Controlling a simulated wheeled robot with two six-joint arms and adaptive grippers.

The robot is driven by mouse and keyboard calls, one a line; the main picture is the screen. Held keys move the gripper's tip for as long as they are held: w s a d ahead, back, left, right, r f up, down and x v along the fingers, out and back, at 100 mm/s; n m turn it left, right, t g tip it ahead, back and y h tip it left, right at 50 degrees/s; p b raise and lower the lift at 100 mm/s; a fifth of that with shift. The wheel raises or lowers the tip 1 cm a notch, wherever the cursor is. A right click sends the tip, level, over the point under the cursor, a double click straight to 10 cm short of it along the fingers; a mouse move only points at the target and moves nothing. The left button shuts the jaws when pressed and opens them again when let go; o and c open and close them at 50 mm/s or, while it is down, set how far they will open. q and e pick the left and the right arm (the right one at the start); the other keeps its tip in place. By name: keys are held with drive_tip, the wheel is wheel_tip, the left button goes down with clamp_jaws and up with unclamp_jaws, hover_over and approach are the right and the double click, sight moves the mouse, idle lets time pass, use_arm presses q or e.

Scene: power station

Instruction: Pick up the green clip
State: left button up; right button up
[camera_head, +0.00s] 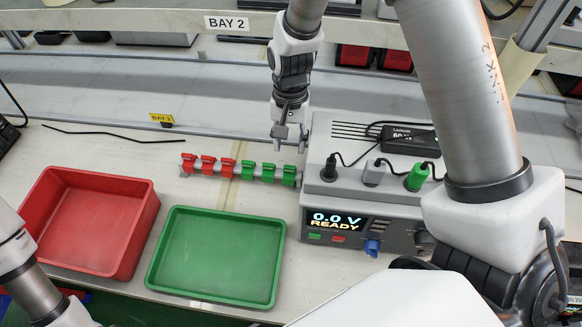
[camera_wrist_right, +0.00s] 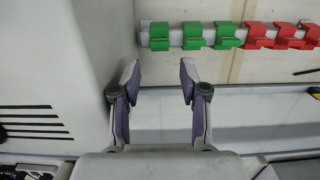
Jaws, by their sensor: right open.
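Three green clips sit side by side on a pale rail (camera_head: 238,168); the one nearest the power unit is the end green clip (camera_head: 289,176). Three red clips (camera_head: 207,164) fill the rail's left part. My right gripper (camera_head: 289,143) is open and empty, behind the rail's right end. In the right wrist view the gap between its fingers (camera_wrist_right: 159,76) lines up roughly with the end green clip (camera_wrist_right: 159,36), with a space between fingertips and clip. The left arm shows at the lower left; its gripper is out of view.
A grey power unit (camera_head: 313,217) stands close to the right of the rail, its display reading 0.0 V READY. A green tray (camera_head: 165,283) and a red bin (camera_head: 130,255) lie in front, both empty. The bench behind the rail is mostly clear.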

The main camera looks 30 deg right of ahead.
sight(290, 167)
drive_tip(key=f, duration=0.8)
drive_tip(key=shift+s+a, duration=0.1)
drive_tip(key=shift+s, duration=0.15)
drive_tip(key=c, duration=0.6)
